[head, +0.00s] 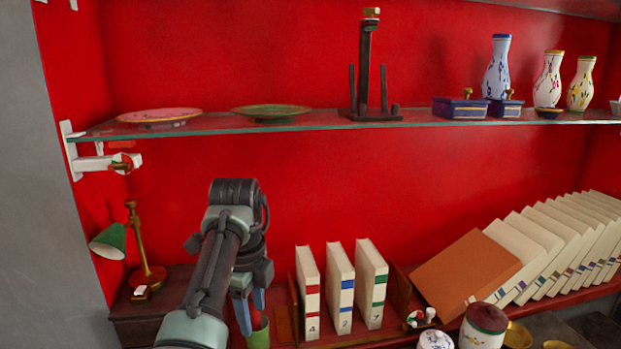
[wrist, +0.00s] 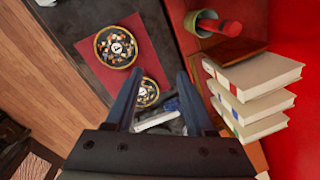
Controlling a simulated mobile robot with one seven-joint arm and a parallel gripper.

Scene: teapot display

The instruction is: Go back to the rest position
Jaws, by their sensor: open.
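My gripper (head: 248,310) is in the lower left of the head view, in front of the lower shelf and left of three upright white books. Its two blue fingers point down and stand apart. In the wrist view my gripper (wrist: 160,95) is open, with the fingers spread and nothing held between them. Below and beyond the fingers lie a round ornate dish (wrist: 117,47) on a red mat (wrist: 90,48) and a smaller round piece (wrist: 147,92), partly hidden by the left finger.
Three white books (head: 340,288) stand right of my gripper, close to it. A green cup (head: 258,334) is just below the fingers. A green lamp (head: 112,241) stands at left. The glass shelf (head: 320,122) with plates and vases runs above my arm. Leaning books fill the right.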

